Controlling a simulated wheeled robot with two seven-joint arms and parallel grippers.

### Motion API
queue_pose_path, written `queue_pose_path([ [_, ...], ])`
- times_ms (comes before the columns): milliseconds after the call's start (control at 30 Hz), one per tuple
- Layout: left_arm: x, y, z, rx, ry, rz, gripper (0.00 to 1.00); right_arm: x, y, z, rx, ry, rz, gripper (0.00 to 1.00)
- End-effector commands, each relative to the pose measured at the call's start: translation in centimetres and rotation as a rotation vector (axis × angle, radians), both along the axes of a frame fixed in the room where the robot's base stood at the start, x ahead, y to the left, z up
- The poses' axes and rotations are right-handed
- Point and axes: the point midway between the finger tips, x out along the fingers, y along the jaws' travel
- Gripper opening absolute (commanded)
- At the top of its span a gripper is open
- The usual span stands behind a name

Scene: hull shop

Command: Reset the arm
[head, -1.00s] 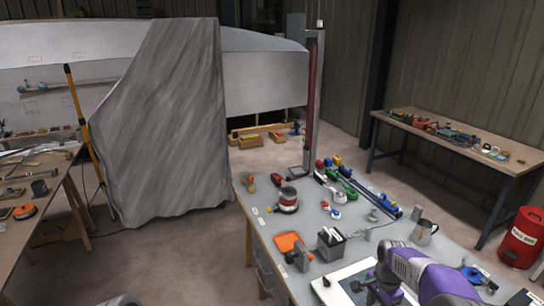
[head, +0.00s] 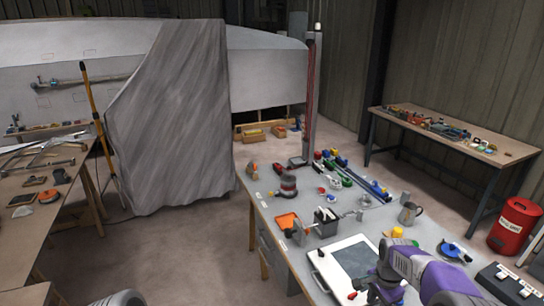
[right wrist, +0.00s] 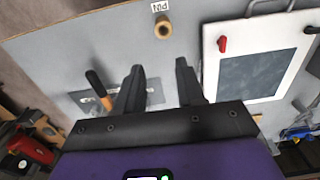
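My right arm (head: 435,280), purple and grey, reaches in from the lower right of the head view, over the near part of the grey workbench (head: 300,262). My right gripper (right wrist: 159,70) shows in the right wrist view with its two black fingers apart and nothing between them. It is above the bench top. A brass pin-like piece (right wrist: 163,27) stands beyond the fingertips beside a small label. A white-framed dark panel (right wrist: 255,68) lies to the right, and a black-and-orange handled tool (right wrist: 99,88) lies to the left. My left gripper is not in view.
A tool-covered table (head: 85,190) stands left, another bench (head: 455,140) back right. A red bin (head: 514,225) stands right. Floor is open left of the workbench.

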Motion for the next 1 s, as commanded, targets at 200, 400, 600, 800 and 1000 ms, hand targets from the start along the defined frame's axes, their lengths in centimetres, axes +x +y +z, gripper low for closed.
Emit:
queue_pose_path([
  [200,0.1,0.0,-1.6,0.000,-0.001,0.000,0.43,-1.2,2.8,-7.5,0.051,0.003,0.152,0.38],
  [400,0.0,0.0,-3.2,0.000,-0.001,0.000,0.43,-3.4,6.0,-14.7,0.108,-0.014,0.314,0.38],
  [600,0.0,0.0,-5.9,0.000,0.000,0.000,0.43,-9.3,11.5,-25.1,0.203,-0.052,0.553,0.38],
  [800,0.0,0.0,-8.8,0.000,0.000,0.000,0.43,-17.5,17.2,-32.5,0.285,-0.133,0.791,0.38],
  [1000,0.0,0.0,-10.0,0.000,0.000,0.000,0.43,-22.1,19.8,-34.4,0.307,-0.189,0.916,0.38],
])
